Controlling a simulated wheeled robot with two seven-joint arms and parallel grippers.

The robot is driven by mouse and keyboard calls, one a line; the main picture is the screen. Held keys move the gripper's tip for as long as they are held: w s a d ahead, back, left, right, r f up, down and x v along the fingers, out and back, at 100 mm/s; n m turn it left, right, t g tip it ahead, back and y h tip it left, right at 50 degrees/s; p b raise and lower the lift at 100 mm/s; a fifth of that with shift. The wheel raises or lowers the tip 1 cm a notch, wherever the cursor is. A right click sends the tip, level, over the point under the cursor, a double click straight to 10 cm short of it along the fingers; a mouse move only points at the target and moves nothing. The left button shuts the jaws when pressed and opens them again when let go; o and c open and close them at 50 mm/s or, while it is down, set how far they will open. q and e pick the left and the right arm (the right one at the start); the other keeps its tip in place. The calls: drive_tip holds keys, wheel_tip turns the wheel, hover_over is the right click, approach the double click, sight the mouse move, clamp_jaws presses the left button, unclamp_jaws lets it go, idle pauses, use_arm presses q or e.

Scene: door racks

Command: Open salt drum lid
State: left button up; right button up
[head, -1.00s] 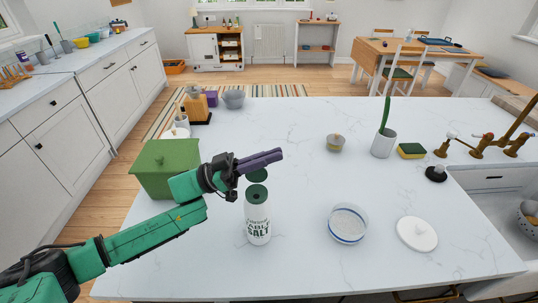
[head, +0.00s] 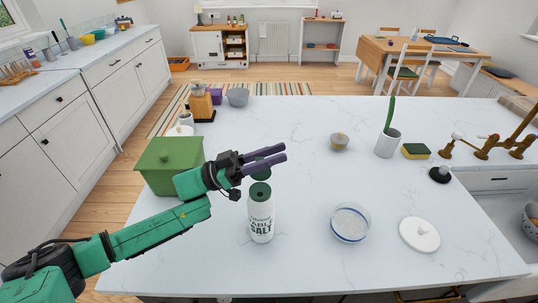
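The salt drum (head: 261,222) is a white cylinder with dark lettering reading table salt, standing upright on the white countertop (head: 310,265). Its top is dark green with a small opening. A round dark green lid (head: 262,175) shows just above and behind that top and looks raised, partly covered by my gripper. My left gripper (head: 284,153) is just above the lid, its purple fingers spread and pointing right, with nothing between them. Whether a finger touches the lid cannot be told. My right gripper is not in view.
A green box (head: 170,168) stands left, behind my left arm. A glass bowl of white grains (head: 350,223) and a round white lid (head: 419,234) lie right of the drum. Farther back are a small pot (head: 339,142), a white cup (head: 387,144) and a sponge (head: 416,151).

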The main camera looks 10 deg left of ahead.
use_arm(q)
drive_tip(key=shift+a+f, duration=0.2)
drive_tip(key=shift+f, duration=0.05)
drive_tip(key=b+v, duration=0.6)
drive_tip(key=v, duration=0.8)
drive_tip(key=shift+s+r, duration=0.1)
